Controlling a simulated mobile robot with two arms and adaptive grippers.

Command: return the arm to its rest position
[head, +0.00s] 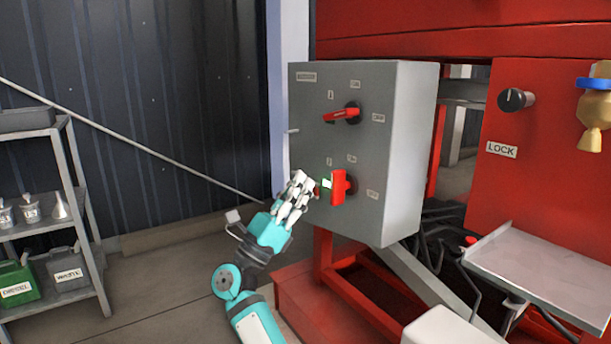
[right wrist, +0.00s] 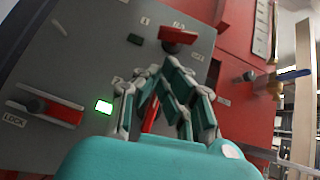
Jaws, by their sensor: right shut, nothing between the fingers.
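My right gripper (head: 304,187) is in front of the grey control box (head: 400,150), just left of its lower red switch handle (head: 338,188). In the right wrist view the gripper's fingers (right wrist: 168,78) are closed together with nothing between them, in front of the box face. They partly hide a red handle (right wrist: 152,118) there; whether they touch it I cannot tell. The lower handle stands upright in the head view. The upper red handle (head: 341,115) lies nearly level. My left gripper is not in view.
A shelf (head: 78,170) with bins and small containers stands at the left. A red frame (head: 545,150) with a black knob (head: 515,99) is at the right, above a grey tray (head: 545,270). A lit green lamp (right wrist: 103,107) shows in the wrist view. Floor left of my arm is clear.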

